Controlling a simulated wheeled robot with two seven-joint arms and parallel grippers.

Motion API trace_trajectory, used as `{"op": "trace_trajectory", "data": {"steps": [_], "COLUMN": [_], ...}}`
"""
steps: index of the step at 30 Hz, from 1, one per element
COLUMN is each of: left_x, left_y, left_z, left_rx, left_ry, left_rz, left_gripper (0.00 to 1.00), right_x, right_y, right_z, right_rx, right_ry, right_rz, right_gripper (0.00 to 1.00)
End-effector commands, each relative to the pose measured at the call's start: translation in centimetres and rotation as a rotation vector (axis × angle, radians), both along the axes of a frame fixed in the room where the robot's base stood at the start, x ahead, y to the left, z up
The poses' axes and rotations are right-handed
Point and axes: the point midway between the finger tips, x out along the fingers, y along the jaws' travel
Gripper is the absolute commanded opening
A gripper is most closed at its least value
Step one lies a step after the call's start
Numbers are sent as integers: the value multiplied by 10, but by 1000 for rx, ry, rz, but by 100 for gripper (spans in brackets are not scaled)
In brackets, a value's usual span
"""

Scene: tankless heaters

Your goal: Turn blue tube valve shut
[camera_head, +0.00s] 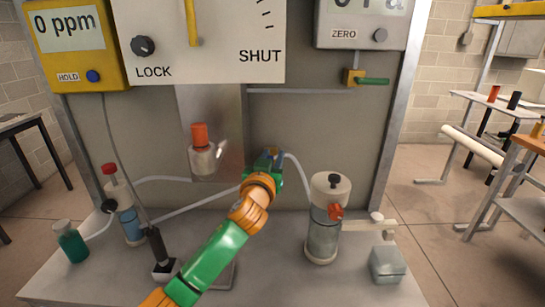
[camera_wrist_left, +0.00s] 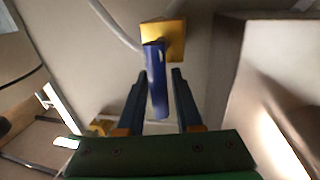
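The blue valve handle (camera_wrist_left: 156,85) shows in the left wrist view, attached to a yellow valve body (camera_wrist_left: 166,38). It points from the body toward my gripper. My left gripper (camera_wrist_left: 157,100) has its two fingers on either side of the handle, with a narrow gap at each side. It is open. In the head view my left gripper (camera_head: 268,163) is at the panel, right of the metal plate, and it mostly hides the valve. A pale tube (camera_head: 297,168) runs from there down to the right. My right gripper is not in view.
A clear cylinder (camera_head: 322,240) with a red knob stands right of my left arm. A red-capped vessel (camera_head: 203,158) is on the panel to the left. A green-handled valve (camera_head: 373,81) sits higher right. A blue-liquid cylinder (camera_head: 131,228) and green bottle (camera_head: 72,243) stand left.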

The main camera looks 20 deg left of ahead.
Motion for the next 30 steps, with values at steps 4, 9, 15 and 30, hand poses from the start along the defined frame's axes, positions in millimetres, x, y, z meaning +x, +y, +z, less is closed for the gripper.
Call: {"op": "trace_trajectory", "data": {"steps": [4,9,15,30], "left_x": [0,0,0,5], "left_y": [0,0,-1,-17], "left_z": [0,0,1,-2], "left_rx": [0,1,33,403], "left_ry": [0,1,11,117], "left_rz": [0,1,1,0], "left_gripper": [0,0,0,0], "right_x": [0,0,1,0], "right_y": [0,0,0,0], "right_z": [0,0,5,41], "right_rx": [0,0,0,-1], "right_ry": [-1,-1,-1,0], "right_rz": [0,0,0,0], "right_gripper": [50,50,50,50]}}
